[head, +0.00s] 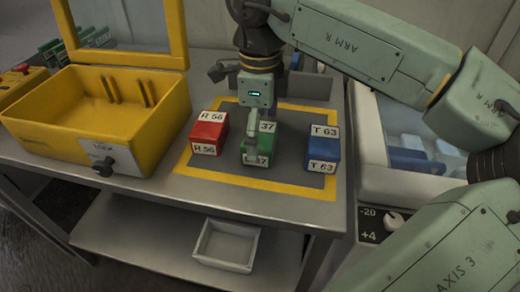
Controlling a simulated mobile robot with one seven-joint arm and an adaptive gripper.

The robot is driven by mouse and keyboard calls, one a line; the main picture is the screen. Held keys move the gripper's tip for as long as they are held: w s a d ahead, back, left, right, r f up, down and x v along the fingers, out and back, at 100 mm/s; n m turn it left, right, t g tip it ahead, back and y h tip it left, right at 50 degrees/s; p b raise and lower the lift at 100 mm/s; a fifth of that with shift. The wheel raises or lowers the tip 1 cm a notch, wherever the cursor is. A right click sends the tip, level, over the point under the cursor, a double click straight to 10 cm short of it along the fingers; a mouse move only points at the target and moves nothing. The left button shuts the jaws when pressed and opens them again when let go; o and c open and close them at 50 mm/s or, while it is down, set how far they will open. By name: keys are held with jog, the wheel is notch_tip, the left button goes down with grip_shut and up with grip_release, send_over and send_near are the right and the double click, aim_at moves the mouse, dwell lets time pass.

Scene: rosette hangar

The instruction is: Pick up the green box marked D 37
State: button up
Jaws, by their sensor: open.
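The green box (270,148) stands on the grey mat with a yellow border, between two other boxes. Its white labels show "37" on top and on the front, partly hidden by my gripper, so the letter D cannot be read. My gripper (251,150) comes down from above, in front of the green box in this view. Its finger overlaps the left part of the box. I cannot tell whether it touches the box. The jaws are open.
A red box (209,132) marked R 56 stands left, a blue box (323,149) marked T 63 right. A yellow open-lidded case (150,150) stands further left. A white tray (226,246) lies on the lower shelf. A white cooler (400,183) stands right of the table.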

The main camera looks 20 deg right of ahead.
jog(key=shift+f, duration=0.7)
jog(key=shift+r, duration=0.1)
jog(key=shift+c, duration=0.3)
jog(key=c, duration=1.3)
